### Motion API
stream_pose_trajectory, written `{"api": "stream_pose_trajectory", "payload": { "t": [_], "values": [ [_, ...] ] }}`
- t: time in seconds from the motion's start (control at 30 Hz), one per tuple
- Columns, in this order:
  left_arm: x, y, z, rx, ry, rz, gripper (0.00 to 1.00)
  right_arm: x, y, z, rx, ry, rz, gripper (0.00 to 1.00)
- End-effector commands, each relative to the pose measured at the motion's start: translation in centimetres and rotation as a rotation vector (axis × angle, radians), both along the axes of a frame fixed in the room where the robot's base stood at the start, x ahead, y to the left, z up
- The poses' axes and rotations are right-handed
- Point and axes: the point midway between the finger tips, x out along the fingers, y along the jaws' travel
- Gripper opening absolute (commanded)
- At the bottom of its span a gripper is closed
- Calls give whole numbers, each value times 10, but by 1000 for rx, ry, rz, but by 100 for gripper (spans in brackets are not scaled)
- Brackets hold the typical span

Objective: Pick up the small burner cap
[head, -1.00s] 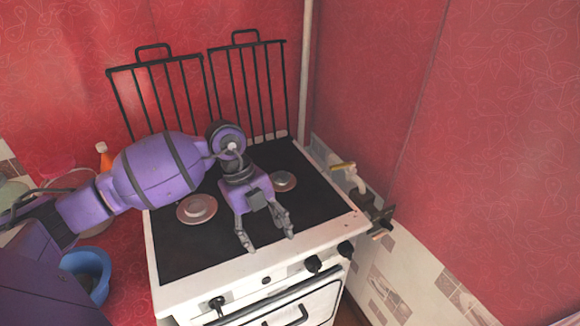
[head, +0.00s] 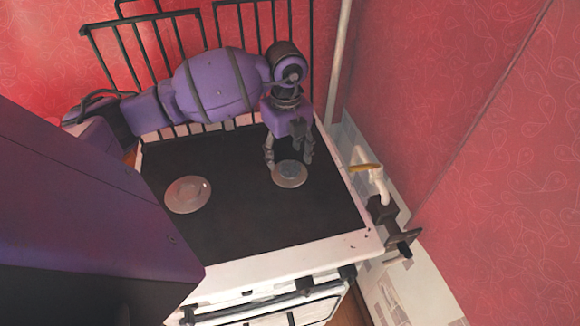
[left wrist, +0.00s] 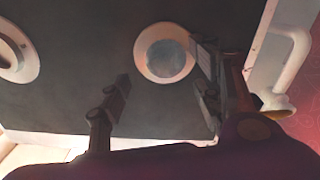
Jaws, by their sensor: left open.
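The small burner cap (head: 291,171) is a grey disc on a pale round burner plate at the right of the black stove top. It also shows in the left wrist view (left wrist: 166,59), ahead of the fingers. My left gripper (head: 289,158) is open and empty, pointing down at the back edge of this burner. In the left wrist view its fingers (left wrist: 160,95) are spread, with the cap beyond them and closer to the right finger. I cannot tell whether a finger touches the burner plate. My right gripper does not show.
A second, larger burner (head: 187,194) lies to the left on the stove top (head: 245,225). Black grates (head: 150,45) stand upright at the back. A pipe with a yellow-handled valve (head: 366,168) is close on the right, beside the red wall. The front of the stove top is clear.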

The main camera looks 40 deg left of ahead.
Motion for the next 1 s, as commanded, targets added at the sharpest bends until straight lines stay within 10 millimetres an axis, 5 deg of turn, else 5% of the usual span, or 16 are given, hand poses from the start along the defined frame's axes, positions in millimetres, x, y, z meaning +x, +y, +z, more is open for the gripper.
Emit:
{"api": "stream_pose_trajectory", "payload": {
  "t": [0.23, 0.53, 0.83, 1.0],
  "values": [
    [0, -2, -35, -3, -1, 0, 59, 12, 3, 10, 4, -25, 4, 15],
    [0, -2, -41, -1, -2, -2, 59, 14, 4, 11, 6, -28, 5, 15],
    [0, -2, -41, -2, -1, -2, 21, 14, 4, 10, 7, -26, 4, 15],
    [0, -2, -41, -1, 0, -2, 19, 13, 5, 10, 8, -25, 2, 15]
  ]
}}
